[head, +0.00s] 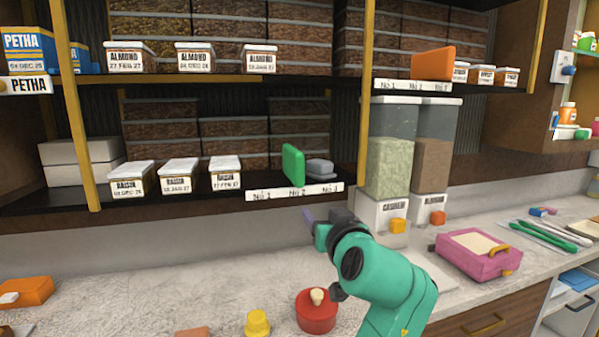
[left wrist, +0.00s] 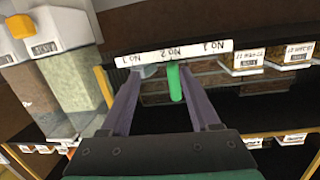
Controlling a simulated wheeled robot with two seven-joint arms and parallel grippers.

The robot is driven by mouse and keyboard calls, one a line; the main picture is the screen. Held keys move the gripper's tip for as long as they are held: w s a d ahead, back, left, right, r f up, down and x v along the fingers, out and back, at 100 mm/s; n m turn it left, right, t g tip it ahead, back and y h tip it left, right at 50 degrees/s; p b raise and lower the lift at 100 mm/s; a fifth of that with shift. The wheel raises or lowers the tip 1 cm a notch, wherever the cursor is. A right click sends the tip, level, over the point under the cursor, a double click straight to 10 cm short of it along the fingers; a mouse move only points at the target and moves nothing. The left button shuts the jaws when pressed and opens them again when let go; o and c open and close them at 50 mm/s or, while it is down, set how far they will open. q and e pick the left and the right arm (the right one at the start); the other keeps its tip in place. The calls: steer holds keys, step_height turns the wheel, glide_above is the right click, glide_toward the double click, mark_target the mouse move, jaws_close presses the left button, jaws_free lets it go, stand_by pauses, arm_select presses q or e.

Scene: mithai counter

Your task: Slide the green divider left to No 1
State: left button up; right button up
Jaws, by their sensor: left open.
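The green divider (head: 292,163) stands upright on the lower shelf, behind the white label strip (head: 294,194) marked No 1, No 2 and No 3. It stands about at the No 2 mark. My left gripper (head: 308,216) is below and in front of the shelf edge, just right of the divider in the head view. In the left wrist view, turned upside down, the two purple fingers are apart with nothing held, and the divider (left wrist: 175,85) appears between them, nearer the right finger. The strip (left wrist: 168,52) crosses above it. My right gripper is not in view.
A grey lidded container (head: 320,168) sits right of the divider. Several raisin boxes (head: 225,173) stand to its left, with a gap between. An orange divider (head: 432,64) is on the upper shelf. Tall jars (head: 388,150) stand right of the shelf. A red tub (head: 317,314) is on the counter.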

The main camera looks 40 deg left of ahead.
arm_select(q)
steer(key=n+y, duration=0.2)
glide_toward(301, 171)
steer(key=p+x, duration=0.6)
steer(key=x, duration=0.5)
steer(key=shift+s, duration=0.1)
steer(key=shift+a+f, duration=0.1)
steer(key=shift+a, duration=0.05)
jaws_close()
stand_by(0.5)
